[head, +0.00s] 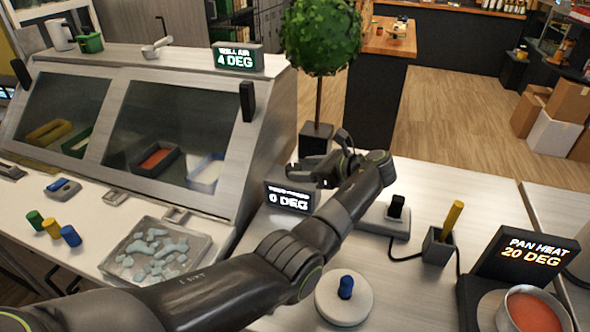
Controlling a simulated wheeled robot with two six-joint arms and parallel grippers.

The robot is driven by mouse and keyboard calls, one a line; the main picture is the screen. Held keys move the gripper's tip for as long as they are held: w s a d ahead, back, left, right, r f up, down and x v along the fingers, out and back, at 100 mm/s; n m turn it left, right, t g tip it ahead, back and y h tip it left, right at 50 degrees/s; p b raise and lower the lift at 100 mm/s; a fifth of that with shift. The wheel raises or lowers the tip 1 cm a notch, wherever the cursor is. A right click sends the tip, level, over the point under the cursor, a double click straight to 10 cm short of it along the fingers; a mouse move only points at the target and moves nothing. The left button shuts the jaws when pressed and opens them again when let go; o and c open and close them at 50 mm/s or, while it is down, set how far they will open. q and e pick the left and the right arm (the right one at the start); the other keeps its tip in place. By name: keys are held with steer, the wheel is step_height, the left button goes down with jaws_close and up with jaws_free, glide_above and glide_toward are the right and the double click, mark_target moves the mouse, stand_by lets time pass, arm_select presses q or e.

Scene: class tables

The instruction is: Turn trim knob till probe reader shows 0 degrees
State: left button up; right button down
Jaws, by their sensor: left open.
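A small black display (290,198) on the counter reads 0 DEG; its upper label line is too small to read surely. My left arm reaches across the counter, and my left gripper (322,164) is open just above and behind this display, in front of the plant pot. I see nothing between its fingers. A blue knob (346,287) stands on a round white base (343,304) in front of my forearm. A yellow-handled stick (452,218), perhaps the probe, stands in a dark holder (437,247) with a cable. My right gripper is not in view.
A display (236,57) on the glass-fronted case reads 4 DEG. A PAN HEAT display (525,253) reads 20 DEG behind a pan of red liquid (533,312). A black upright piece (397,206) stands on a grey base. A potted plant (318,40) stands behind the gripper.

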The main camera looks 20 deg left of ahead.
arm_select(q)
steer(key=b+v, duration=0.2)
steer(key=v, duration=1.1)
steer(key=shift+b, duration=0.35)
steer(key=shift+f, duration=0.1)
